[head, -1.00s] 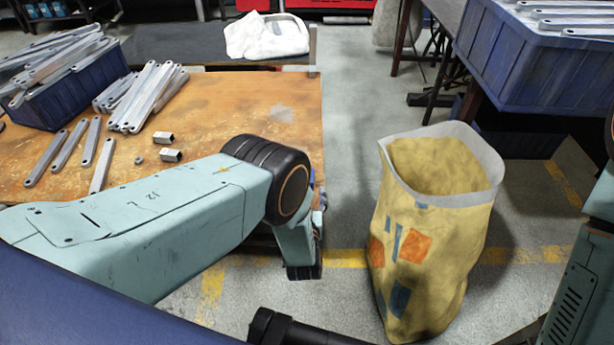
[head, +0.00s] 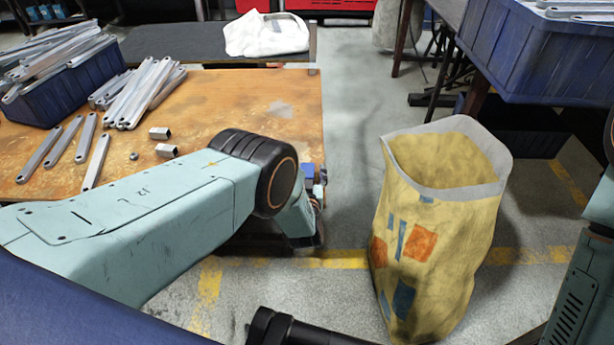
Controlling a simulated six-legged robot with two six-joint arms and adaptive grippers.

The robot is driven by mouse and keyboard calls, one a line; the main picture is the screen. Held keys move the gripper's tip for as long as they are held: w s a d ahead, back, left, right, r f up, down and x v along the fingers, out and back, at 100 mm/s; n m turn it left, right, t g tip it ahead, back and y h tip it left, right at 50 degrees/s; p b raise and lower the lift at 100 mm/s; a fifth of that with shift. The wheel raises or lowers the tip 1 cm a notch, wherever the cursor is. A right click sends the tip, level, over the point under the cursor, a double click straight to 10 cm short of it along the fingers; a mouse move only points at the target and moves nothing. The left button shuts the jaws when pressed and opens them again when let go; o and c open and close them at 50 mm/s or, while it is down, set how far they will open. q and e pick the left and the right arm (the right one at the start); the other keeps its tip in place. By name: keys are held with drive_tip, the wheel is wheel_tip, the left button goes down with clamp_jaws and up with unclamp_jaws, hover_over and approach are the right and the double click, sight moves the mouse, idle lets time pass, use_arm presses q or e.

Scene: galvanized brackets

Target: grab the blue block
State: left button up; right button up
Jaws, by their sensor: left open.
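A small blue block (head: 307,171) shows at the right edge of the brown worktable, just past my left arm's black joint. The arm hides part of it. My left gripper (head: 319,190) is at that same table edge, close beside the block and mostly hidden behind my own arm. It is open. I cannot tell whether its fingers touch the block or stand around it. My right gripper is not in view.
The worktable (head: 230,100) holds a blue crate (head: 75,92) of metal bars, loose bars and small metal nuts. A tall yellow sack (head: 440,240) stands on the floor to the right. Another blue crate (head: 540,60) is at upper right. Floor between table and sack is clear.

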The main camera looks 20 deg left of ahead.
use_arm(q)
clamp_jaws()
idle(0.6)
drive_tip(key=shift+r, duration=0.1)
